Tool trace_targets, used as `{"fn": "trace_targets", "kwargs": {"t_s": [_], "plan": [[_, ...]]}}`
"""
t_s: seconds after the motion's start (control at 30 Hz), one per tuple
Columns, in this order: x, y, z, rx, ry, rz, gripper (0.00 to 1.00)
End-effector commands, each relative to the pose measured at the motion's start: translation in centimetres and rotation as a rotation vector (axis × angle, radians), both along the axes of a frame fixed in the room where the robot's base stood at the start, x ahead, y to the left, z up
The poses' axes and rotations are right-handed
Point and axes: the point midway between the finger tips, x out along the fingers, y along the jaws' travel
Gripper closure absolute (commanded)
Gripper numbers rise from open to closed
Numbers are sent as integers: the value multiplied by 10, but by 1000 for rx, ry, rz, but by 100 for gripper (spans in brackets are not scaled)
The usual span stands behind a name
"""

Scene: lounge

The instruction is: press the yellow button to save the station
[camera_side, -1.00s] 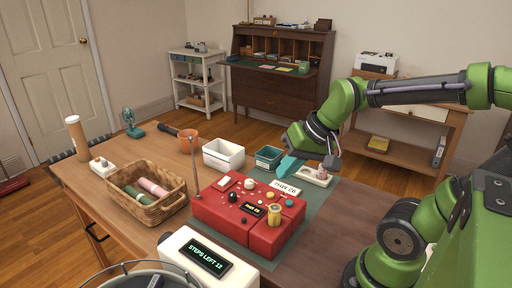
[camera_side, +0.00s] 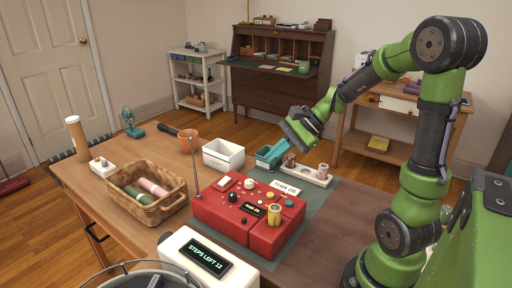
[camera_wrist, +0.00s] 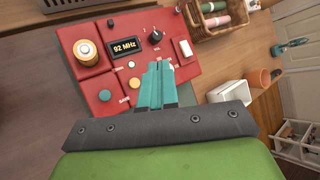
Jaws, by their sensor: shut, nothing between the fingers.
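The red station (camera_side: 230,212) lies on a green mat (camera_side: 318,207) on the wooden table, and it also fills the upper left of the wrist view (camera_wrist: 190,73). In the wrist view the fingertips (camera_wrist: 160,66) appear right of the buttons. They hide part of the station.
A white box (camera_side: 222,153), an orange pot (camera_side: 188,138) and a wicker basket (camera_side: 150,207) stand left. A counter (camera_side: 207,258) reads STEPS LEFT 12.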

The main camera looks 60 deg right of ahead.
Motion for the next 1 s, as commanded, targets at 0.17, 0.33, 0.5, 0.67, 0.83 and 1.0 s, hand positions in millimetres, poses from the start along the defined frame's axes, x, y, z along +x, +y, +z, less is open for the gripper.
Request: {"fn": "trace_targets", "kwargs": {"t_s": [0.17,0.33,0.5,0.67,0.83,1.0], "plan": [[0,0,-6,0,2,1,100],[0,1,-24,2,4,2,100],[0,1,-50,3,5,1,100],[-1,1,-70,2,4,1,100],[0,0,-83,-1,2,2,100],[0,0,-88,-2,1,2,100]]}}
